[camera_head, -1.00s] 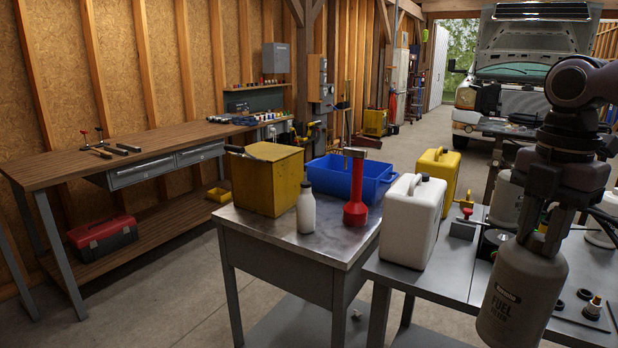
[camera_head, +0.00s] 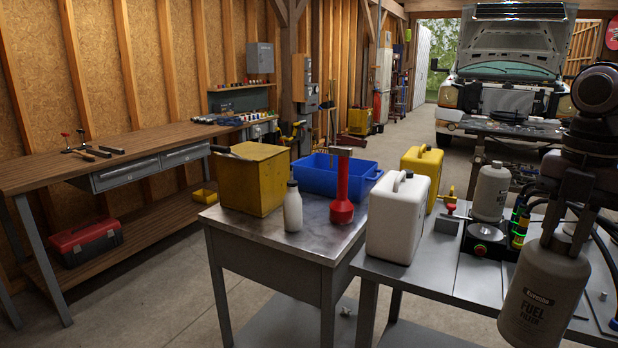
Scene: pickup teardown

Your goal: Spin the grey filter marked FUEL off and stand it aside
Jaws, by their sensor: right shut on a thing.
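The grey filter marked FUEL FILTER (camera_head: 541,298) hangs upright at the lower right of the head view. My right gripper (camera_head: 556,238) is shut on its top, with a finger on each side. The filter is in front of the right-hand grey table, and its bottom is close to the lower edge of the picture. Another grey canister (camera_head: 490,192) stands on that table farther back; its label is too small to read. My left gripper is not in view.
A metal-topped table (camera_head: 262,228) carries a yellow box (camera_head: 253,182), a white bottle (camera_head: 293,208), a red funnel-like tool (camera_head: 342,190) and a blue bin (camera_head: 331,178). Its front top is bare.

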